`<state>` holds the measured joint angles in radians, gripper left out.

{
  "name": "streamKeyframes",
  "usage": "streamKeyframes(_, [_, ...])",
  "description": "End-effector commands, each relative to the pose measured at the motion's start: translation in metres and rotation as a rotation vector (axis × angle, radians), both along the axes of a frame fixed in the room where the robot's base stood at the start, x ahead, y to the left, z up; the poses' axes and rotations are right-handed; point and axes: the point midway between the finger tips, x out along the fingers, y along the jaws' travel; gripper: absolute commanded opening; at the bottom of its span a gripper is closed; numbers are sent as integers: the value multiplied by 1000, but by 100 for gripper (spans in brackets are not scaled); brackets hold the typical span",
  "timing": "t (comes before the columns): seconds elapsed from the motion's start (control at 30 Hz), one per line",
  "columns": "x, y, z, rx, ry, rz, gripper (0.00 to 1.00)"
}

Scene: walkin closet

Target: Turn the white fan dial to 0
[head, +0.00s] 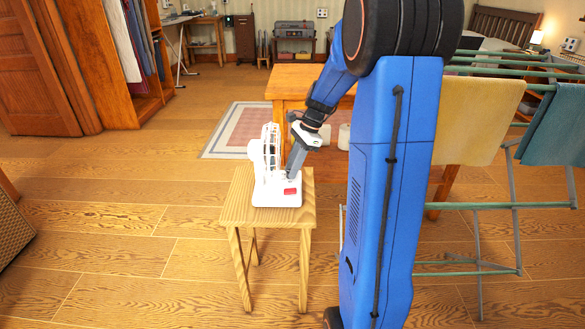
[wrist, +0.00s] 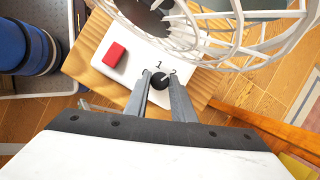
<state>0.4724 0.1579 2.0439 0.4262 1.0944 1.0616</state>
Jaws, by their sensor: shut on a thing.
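The white fan (head: 263,190) stands upright on a small wooden stool, its cage facing sideways. In the wrist view its white base (wrist: 140,55) carries a small black dial (wrist: 159,82) with the marks 0, 1 and 2 around its far side. My gripper (head: 290,175) reaches down to the base from the upper right in the head view. In the wrist view my gripper's two grey fingers (wrist: 160,86) stand on either side of the dial, shut on it. The dial's pointer cannot be made out, so its setting is unclear. The dial is hidden in the head view.
A red block-like part (wrist: 113,54) sits on the fan's base, beside the dial. The fan's wire cage (wrist: 235,40) arches close to my fingers. The stool top (head: 236,205) has little bare room. A wooden table (head: 290,82) stands behind, and a drying rack (head: 480,262) stands at right.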

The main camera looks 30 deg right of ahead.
Motion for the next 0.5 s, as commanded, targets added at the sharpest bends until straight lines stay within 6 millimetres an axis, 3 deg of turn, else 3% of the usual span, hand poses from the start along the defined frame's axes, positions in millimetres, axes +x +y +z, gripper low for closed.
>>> streamKeyframes(0.5, [3,0,0,0,0,337,0])
